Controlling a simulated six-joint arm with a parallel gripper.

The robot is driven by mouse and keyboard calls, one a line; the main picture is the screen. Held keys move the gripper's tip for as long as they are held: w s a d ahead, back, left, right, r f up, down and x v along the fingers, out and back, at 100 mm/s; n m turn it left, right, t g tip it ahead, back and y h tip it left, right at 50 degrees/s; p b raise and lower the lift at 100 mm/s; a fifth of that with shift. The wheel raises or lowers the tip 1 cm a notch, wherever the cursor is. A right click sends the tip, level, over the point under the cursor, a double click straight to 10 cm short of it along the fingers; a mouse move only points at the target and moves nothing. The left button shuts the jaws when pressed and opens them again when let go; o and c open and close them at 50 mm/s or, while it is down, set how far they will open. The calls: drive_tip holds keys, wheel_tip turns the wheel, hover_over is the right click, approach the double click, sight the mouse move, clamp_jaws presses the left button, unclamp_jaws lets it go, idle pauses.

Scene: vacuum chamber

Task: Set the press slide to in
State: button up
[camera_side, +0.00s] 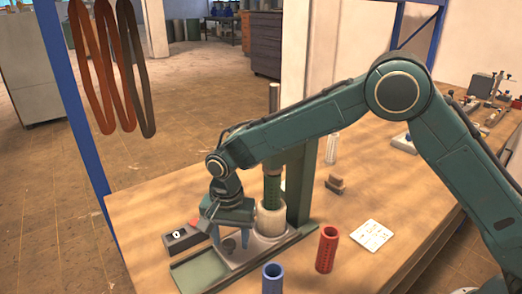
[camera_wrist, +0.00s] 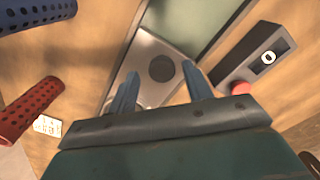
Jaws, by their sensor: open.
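The press (camera_side: 299,190) stands on the bench with a green upright, a ram and a long green base tray. Its slide is a grey metal plate (camera_side: 262,250) lying in the tray, with a bare stretch of green tray (camera_side: 200,272) at the front left. A whitish cylinder (camera_side: 270,221) stands under the ram. In the wrist view the plate (camera_wrist: 145,52) shows a dark round spot (camera_wrist: 162,68). My gripper (camera_side: 228,238) is low over the plate's left part. In the wrist view its fingers (camera_wrist: 160,86) are apart with nothing held; contact with the slide cannot be told.
A dark box with a display (camera_side: 182,238) and a red button stands left of the press. A blue perforated tube (camera_side: 272,279) and a red one (camera_side: 327,249) stand in front. A white card (camera_side: 373,236) and a brown block (camera_side: 335,184) lie to the right.

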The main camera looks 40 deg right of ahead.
drive_tip(key=shift+r, duration=0.15)
wheel_tip(320, 180, up, 14)
drive_tip(key=shift+f, duration=0.2)
idle(0.5)
drive_tip(key=s+d+r+n+t+y, duration=0.1)
drive_tip(key=d+r+t, duration=0.15)
drive_tip(key=r, duration=0.35)
drive_tip(key=s+d+r+n+t, duration=0.1)
drive_tip(key=d+r+n, duration=0.15)
drive_tip(key=r, duration=0.35)
drive_tip(key=s+d+r, duration=0.3)
drive_tip(key=s+d, duration=0.2)
drive_tip(key=d, duration=0.2)
drive_tip(key=s+d+f+n, duration=0.1)
drive_tip(key=s+d+f, duration=0.1)
drive_tip(key=s+d, duration=0.2)
drive_tip(key=s+d+f+n+t, duration=0.1)
drive_tip(key=s+d+f+n, duration=0.1)
drive_tip(key=s, duration=0.9)
drive_tip(key=s+d+f+n+t+h, duration=0.1)
drive_tip(key=s+d+f+n, duration=0.1)
drive_tip(key=s+d, duration=0.4)
drive_tip(key=shift+s+d+f, duration=0.4)
drive_tip(key=shift+s+f, duration=0.25)
drive_tip(key=shift+f, duration=0.05)
